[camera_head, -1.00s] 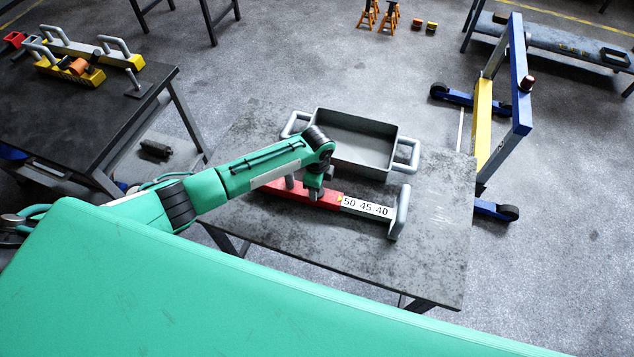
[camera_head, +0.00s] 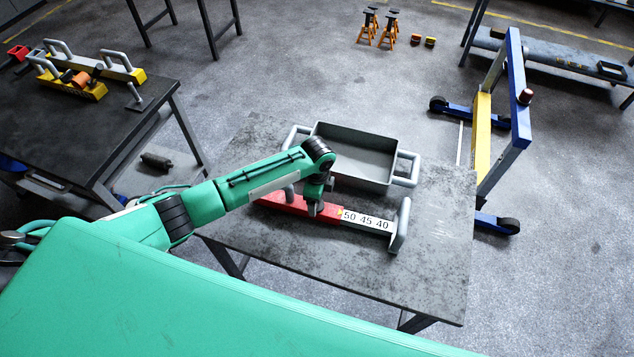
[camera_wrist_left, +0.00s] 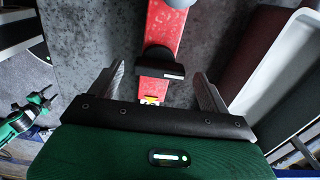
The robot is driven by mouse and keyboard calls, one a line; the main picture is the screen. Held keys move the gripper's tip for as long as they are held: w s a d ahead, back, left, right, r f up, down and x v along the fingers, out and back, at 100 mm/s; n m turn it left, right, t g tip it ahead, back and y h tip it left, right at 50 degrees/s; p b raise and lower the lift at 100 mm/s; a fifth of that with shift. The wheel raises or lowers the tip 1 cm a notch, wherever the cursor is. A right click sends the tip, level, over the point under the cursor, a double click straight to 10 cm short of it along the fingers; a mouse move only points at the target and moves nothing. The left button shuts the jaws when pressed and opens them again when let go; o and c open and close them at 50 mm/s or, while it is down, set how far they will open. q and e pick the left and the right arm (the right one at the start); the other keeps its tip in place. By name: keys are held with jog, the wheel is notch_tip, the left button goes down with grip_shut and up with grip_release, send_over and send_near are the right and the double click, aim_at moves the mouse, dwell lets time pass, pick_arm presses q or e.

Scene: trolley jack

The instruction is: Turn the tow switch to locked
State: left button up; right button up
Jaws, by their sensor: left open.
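A red bar (camera_head: 285,204) with a pale scale plate marked 50 45 40 (camera_head: 366,220) and a grey upright handle (camera_head: 400,225) lies on the dark table. My left gripper (camera_head: 314,212) points down over the red bar, just left of the scale. In the left wrist view, my left gripper (camera_wrist_left: 159,80) is open, with one finger on each side of the red bar (camera_wrist_left: 163,28). A black block (camera_wrist_left: 160,63) sits across the bar between the fingers. I cannot tell whether the fingers touch it. No part is clearly readable as the tow switch. My right gripper is not seen.
A grey tray (camera_head: 355,152) with side handles stands just behind the bar. A blue and yellow wheeled frame (camera_head: 505,120) stands right of the table. Another table (camera_head: 70,125) at left holds several handled parts. The table's front right is clear.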

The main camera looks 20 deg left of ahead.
pick_arm(q)
notch_tip(320, 180, up, 13)
jog(key=b, duration=0.3)
jog(key=shift+f, duration=0.2)
